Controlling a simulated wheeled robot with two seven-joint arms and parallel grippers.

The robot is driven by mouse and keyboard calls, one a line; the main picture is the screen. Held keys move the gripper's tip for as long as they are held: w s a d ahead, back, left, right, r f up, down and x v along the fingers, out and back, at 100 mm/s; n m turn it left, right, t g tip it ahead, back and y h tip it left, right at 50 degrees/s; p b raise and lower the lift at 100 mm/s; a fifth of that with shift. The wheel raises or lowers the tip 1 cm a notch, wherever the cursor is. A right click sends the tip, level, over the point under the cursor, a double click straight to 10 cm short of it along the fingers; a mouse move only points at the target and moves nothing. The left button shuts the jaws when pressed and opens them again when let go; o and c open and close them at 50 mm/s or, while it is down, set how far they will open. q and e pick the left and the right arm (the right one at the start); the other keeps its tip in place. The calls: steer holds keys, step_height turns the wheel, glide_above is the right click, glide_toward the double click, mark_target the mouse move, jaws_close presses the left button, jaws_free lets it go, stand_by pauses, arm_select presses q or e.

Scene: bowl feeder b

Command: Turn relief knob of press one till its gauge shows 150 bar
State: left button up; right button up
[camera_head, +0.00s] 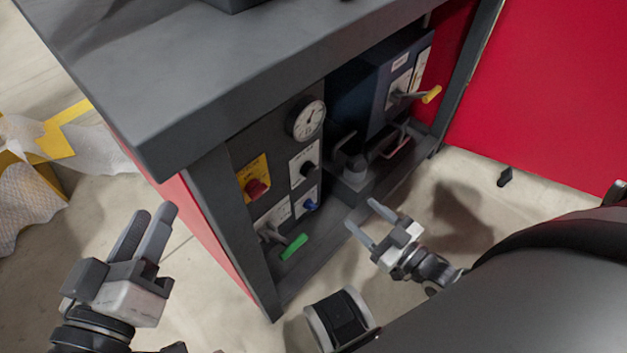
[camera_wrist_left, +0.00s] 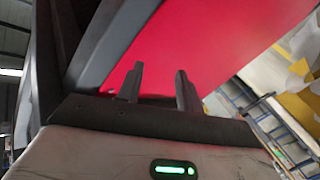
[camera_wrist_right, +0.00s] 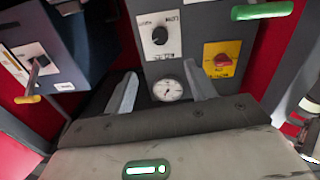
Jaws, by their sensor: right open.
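A round white gauge (camera_head: 310,119) sits at the top of the dark panel. Below it, in the head view, are a black knob (camera_head: 308,168) and a blue knob (camera_head: 309,204) on white plates. In the right wrist view the gauge (camera_wrist_right: 167,89) appears between my fingers, with the black knob (camera_wrist_right: 160,35) above it; the plate reads LOW. I cannot read the gauge value or tell which knob is relief. My right gripper (camera_head: 361,214) is open and empty, in front of the panel, touching no knob. My left gripper (camera_head: 154,212) is open and empty, left of the cabinet.
A red knob on a yellow plate (camera_head: 255,187) and a green-handled lever (camera_head: 293,246) share the panel. A blue-grey unit (camera_head: 375,85) with a yellow-handled lever (camera_head: 431,95) stands to the right. The grey cabinet top (camera_head: 220,75) overhangs the panel.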

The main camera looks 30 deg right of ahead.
steer(key=b, duration=0.2)
glide_toward(311, 171)
steer(key=b+x, duration=0.2)
steer(key=x, duration=0.5)
steer(key=shift+w+f+b, duration=0.2)
steer(key=shift+b, duration=0.1)
steer(key=shift+w+r, duration=0.1)
steer(key=shift+w, duration=0.3)
arm_select(q)
step_height(311, 171, up, 8)
steer(key=w+a+m+t+h, duration=0.1)
steer(key=w+m+t+h, duration=0.1)
steer(key=m, duration=0.4)
steer(key=t+h, duration=0.1)
steer(key=t, duration=0.1)
steer(key=shift+t+h, duration=0.3)
steer(key=shift+t, duration=0.1)
arm_select(e)
steer(key=c, duration=1)
arm_select(q)
steer(key=shift+r, duration=0.15)
arm_select(e)
steer(key=shift+a, duration=0.1)
